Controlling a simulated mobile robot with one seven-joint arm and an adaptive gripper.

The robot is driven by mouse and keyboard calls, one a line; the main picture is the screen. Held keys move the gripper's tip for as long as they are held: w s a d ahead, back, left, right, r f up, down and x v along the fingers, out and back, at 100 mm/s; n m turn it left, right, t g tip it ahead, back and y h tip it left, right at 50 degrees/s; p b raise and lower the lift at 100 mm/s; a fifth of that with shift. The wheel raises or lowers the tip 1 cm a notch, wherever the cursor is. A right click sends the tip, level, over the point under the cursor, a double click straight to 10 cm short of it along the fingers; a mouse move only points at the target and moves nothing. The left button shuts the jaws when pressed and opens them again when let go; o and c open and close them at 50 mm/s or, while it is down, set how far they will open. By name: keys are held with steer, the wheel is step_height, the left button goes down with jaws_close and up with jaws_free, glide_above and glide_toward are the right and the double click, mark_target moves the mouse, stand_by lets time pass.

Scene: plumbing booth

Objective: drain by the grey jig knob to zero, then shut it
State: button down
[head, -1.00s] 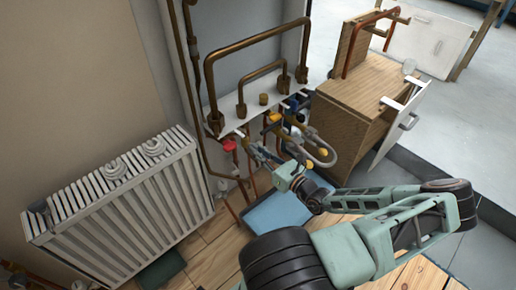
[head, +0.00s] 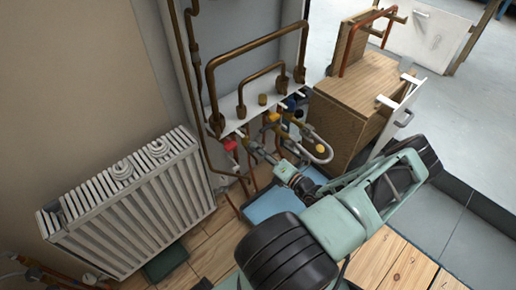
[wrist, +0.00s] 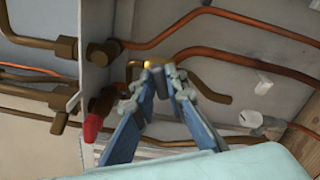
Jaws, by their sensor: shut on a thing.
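My gripper (head: 259,152) is at the pipework under the white shelf, just right of a red knob (head: 230,144). In the wrist view its two blue-grey fingers (wrist: 160,72) come together on a small brass-coloured fitting (wrist: 158,62). The fingertips cover most of this fitting, so I cannot tell whether it is part of the jig knob. A pale grey knob-like part (wrist: 250,118) on a pipe stands apart, right of the fingers; I cannot tell if it is the jig knob. I see no readable gauge.
Copper pipes (wrist: 230,14) run close around the fingers, and the red knob also shows in the wrist view (wrist: 92,128). A blue tray (head: 275,206) lies below. A white radiator (head: 130,200) stands left, a wooden cabinet (head: 335,130) right.

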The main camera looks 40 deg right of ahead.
steer(key=m, duration=0.5)
steer(key=shift+w, duration=0.1)
stand_by(0.5)
steer(key=c, duration=1.9)
jaws_free()
steer(key=shift+c, duration=0.2)
steer(key=shift+f, duration=0.1)
steer(key=s+d, duration=0.1)
steer(key=s, duration=1.1)
